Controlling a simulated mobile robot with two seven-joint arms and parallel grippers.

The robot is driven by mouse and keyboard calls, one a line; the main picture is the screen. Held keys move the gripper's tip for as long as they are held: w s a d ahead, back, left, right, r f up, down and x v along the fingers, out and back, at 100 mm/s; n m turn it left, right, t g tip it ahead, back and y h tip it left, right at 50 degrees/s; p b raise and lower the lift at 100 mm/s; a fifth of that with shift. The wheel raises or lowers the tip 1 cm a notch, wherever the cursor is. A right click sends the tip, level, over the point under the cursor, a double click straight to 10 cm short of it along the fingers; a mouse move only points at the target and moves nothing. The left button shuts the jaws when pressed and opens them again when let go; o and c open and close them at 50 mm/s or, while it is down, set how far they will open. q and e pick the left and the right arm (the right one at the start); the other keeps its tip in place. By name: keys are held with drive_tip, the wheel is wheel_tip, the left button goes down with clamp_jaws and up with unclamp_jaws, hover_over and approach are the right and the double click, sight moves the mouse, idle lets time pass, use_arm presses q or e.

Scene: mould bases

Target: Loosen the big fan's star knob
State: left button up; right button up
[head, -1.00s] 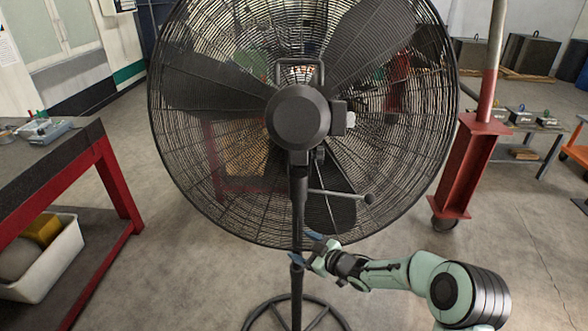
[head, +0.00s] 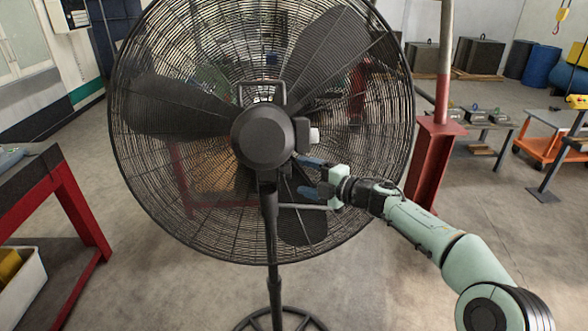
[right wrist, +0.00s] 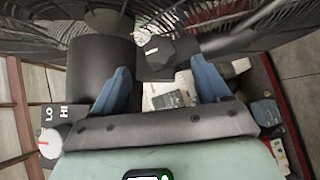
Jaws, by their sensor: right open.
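The big fan (head: 262,137) stands upright in front of me, its round motor housing at the centre of the wire cage. My right gripper (head: 304,176) is just right of the pole, below the motor housing, with its blue fingers apart and pointing left. In the right wrist view a dark lobed knob, the star knob (right wrist: 168,54), shows ahead between the open fingertips (right wrist: 160,68). The fingers are not closed on it; whether they touch it I cannot tell. In the head view the knob is too dark to make out. My left gripper is out of view.
A switch box marked LO and HI (right wrist: 62,118), with a white dial (right wrist: 48,143), sits left of the fingers. A thin bar (head: 302,206) runs below the gripper. A red post (head: 432,165) stands right; a red-legged bench (head: 75,205) stands left.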

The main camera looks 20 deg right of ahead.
sight(286, 169)
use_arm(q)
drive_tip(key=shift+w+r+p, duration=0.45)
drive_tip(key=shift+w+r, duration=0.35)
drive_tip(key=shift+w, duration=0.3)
use_arm(e)
drive_tip(key=x, duration=0.4)
drive_tip(key=shift+w+a, duration=0.15)
drive_tip(key=shift+w, duration=0.2)
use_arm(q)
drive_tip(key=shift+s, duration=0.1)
